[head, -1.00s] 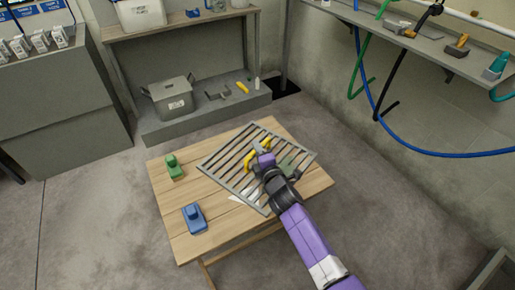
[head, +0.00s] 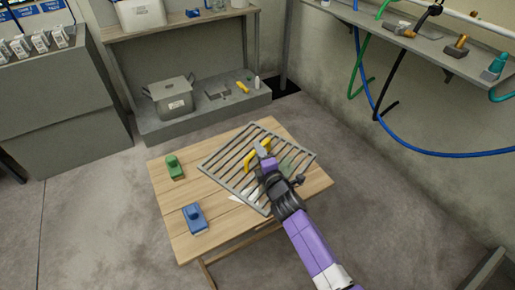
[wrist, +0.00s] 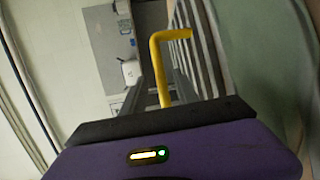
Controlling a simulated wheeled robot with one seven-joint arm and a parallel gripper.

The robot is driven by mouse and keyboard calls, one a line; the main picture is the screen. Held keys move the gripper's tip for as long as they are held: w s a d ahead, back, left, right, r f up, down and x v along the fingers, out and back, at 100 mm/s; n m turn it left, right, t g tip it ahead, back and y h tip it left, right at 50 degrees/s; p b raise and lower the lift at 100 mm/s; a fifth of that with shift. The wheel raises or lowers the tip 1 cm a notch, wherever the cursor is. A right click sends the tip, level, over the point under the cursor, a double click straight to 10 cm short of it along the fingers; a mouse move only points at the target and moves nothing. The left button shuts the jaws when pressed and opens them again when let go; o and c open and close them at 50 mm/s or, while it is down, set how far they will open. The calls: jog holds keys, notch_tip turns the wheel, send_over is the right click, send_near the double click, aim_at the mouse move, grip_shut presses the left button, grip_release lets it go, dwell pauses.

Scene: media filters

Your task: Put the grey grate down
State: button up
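The grey grate (head: 232,178) is a slatted panel over the wooden table (head: 213,242), at a slant to its edges. I cannot tell if it lies flat on the top or slightly above. A yellow handle (head: 250,165) stands up from its middle. My gripper (head: 262,151) is at the handle; its fingertips overlap the handle in the head view. In the wrist view the yellow handle (wrist: 157,70) rises past the dark edge of my gripper, with grate slats (wrist: 183,60) beside it. Whether the fingers close around the handle is hidden.
A green block-like tool (head: 174,168) and a blue one (head: 194,219) stand on the table's left side, clear of the grate. Something whitish (head: 241,196) shows under the grate's front edge. A low shelf with a grey pot (head: 172,98) is behind.

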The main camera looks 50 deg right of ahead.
jog(key=v, duration=0.9)
jog(key=shift+s+a+r, duration=0.1)
jog(key=shift+s, duration=0.3)
jog(key=shift+a, duration=0.1)
jog(key=s+a+r+m+y, duration=0.1)
jog(key=s+a+m+y, duration=0.4)
jog(key=s+a, duration=1)
jog(key=s+a+r+m+y, duration=0.1)
jog(key=s+a+r+m, duration=0.1)
jog(key=s+r+m, duration=0.2)
jog(key=s+a+r+m+y, duration=0.1)
jog(key=s+r+m, duration=0.3)
jog(key=s+r, duration=0.4)
jog(key=s+a, duration=0.1)
jog(key=s, duration=0.1)
jog(key=shift+s+a+m, duration=0.25)
jog(key=shift+s+m, duration=0.05)
jog(key=shift+m, duration=0.1)
